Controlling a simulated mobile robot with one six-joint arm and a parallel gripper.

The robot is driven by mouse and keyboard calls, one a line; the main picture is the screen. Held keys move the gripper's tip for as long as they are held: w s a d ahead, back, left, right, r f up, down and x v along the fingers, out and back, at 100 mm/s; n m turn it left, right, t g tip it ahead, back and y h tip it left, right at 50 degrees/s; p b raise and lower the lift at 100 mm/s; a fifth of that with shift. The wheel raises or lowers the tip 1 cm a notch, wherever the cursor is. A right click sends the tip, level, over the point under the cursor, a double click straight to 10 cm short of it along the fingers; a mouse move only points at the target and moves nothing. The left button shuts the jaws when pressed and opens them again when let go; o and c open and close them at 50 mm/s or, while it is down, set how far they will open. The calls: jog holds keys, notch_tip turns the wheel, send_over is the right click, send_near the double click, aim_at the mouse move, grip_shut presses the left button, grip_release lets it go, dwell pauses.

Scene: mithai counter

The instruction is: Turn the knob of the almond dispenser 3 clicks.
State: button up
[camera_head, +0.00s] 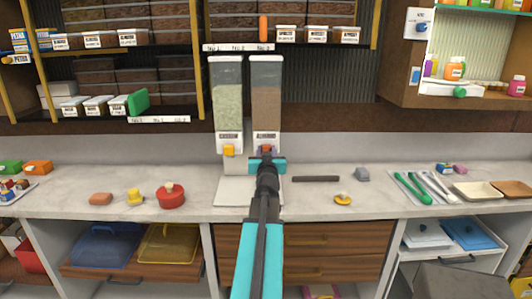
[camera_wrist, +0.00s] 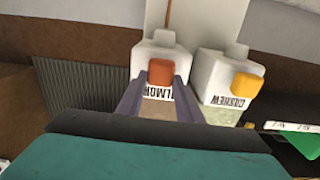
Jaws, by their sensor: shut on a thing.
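The almond dispenser (camera_head: 266,100) is the right one of two tall clear dispensers at the back of the counter, with brown contents. Its orange-brown knob (camera_head: 266,148) is on the front of its base, partly hidden by my gripper (camera_head: 267,158). In the wrist view the knob (camera_wrist: 161,72) sits between the two fingers of my gripper (camera_wrist: 160,78), which is shut on it. The label below the knob reads ALMON, its end covered by a finger. How far the knob is turned cannot be told.
The cashew dispenser (camera_head: 228,100), with a yellow knob (camera_wrist: 247,86), stands close beside on the left. A red pot (camera_head: 171,197) lies to the left on the counter. A dark bar (camera_head: 316,179) and a small yellow item (camera_head: 343,199) lie to the right. Shelves hang above.

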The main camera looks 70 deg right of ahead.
jog(key=shift+s+d+m, duration=0.1)
jog(key=shift+m, duration=0.2)
jog(key=m, duration=0.3)
jog(key=shift+s, duration=0.15)
jog(key=m, duration=0.5)
jog(key=shift+s+d+m, duration=0.15)
jog(key=shift+s+m, duration=0.05)
jog(key=shift+m, duration=0.1)
jog(key=m, duration=0.4)
jog(key=shift+s+f, duration=0.1)
jog(key=shift+s, duration=0.05)
jog(key=m, duration=0.3)
jog(key=m+p, duration=0.1)
jog(key=shift+f+m, duration=0.25)
jog(key=shift+m, duration=0.05)
